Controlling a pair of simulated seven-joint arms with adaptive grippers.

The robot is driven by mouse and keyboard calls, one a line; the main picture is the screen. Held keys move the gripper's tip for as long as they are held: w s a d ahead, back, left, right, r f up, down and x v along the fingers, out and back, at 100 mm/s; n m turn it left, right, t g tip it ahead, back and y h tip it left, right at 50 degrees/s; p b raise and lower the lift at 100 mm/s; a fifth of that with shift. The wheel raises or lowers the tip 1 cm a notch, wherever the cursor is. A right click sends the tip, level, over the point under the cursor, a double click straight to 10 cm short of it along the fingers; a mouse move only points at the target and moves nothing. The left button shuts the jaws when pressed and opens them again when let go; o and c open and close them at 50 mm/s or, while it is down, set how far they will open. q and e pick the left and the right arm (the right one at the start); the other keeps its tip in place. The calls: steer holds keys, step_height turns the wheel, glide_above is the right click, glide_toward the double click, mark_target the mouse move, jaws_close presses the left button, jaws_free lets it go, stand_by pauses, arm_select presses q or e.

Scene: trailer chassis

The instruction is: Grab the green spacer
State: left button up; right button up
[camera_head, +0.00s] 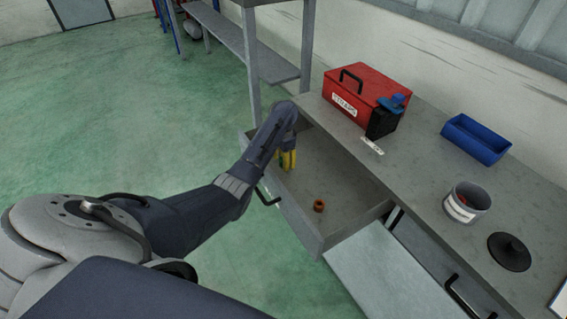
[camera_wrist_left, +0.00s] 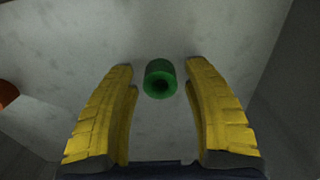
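The green spacer (camera_wrist_left: 160,80), a short cylinder with a hole, lies on the drawer floor in the left wrist view. It is between and slightly beyond the yellow fingertips of my left gripper (camera_wrist_left: 160,72), with a gap on each side. The left gripper is open and empty. In the head view my left gripper (camera_head: 287,160) reaches down into the open drawer (camera_head: 345,190) at its far left part; the green spacer is hidden there. My right gripper is not in view.
An orange-brown ring (camera_head: 319,206) lies in the drawer, also at the left edge of the wrist view (camera_wrist_left: 7,94). Drawer walls surround the gripper. On the bench stand a red toolbox (camera_head: 362,97), a blue bin (camera_head: 476,140), a can (camera_head: 466,203) and a dark disc (camera_head: 509,252).

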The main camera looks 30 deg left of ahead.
arm_select(q)
jaws_close()
steer(key=shift+r, duration=0.15)
